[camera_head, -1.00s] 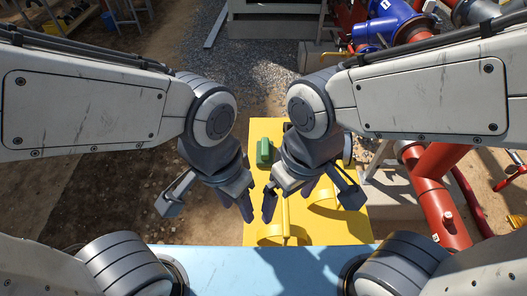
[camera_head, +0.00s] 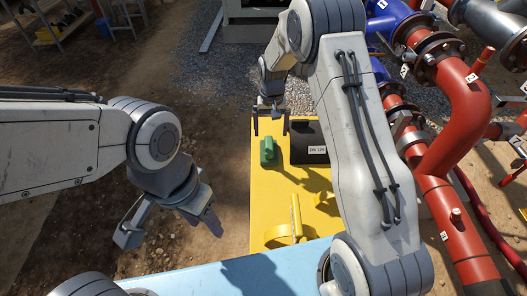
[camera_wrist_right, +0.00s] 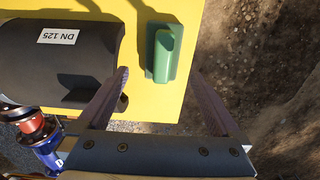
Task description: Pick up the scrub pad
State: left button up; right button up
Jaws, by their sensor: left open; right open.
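The scrub pad (camera_head: 268,151) is a green block with a raised grip. It lies on the yellow surface (camera_head: 262,196), near its left edge in the head view. My right gripper (camera_head: 271,124) is open and empty just beyond the pad, above the far edge of the surface. In the right wrist view the pad (camera_wrist_right: 164,52) shows ahead of and between the two spread fingers (camera_wrist_right: 160,80), not touching them. My left gripper (camera_head: 170,230) is open and empty, off to the left over bare ground.
A black pipe piece labelled DN 125 (camera_head: 310,143) lies close to the right of the pad in the head view. Yellow rings (camera_head: 284,236) sit nearer on the surface. A light blue surface (camera_head: 215,280) is in front, and red pipes (camera_head: 440,165) stand at right.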

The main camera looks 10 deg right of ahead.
aim_at(269, 144)
notch_tip(269, 144, down, 4)
jog(key=shift+r+p, duration=0.25)
jog(key=shift+p, duration=0.05)
jog(key=f, duration=0.1)
jog(key=f+p, duration=0.1)
jog(key=f, duration=0.1)
jog(key=f+p, duration=0.1)
jog(key=shift+a+f, duration=0.25)
jog(key=shift+f, duration=0.5)
jog(key=shift+c, duration=0.3)
jog(key=c, duration=1.3)
notch_tip(269, 144, up, 9)
jog(key=shift+r+b, duration=0.1)
jog(key=shift+b, duration=1.05)
jog(key=shift+c, duration=0.2)
jog(key=shift+r, duration=0.45)
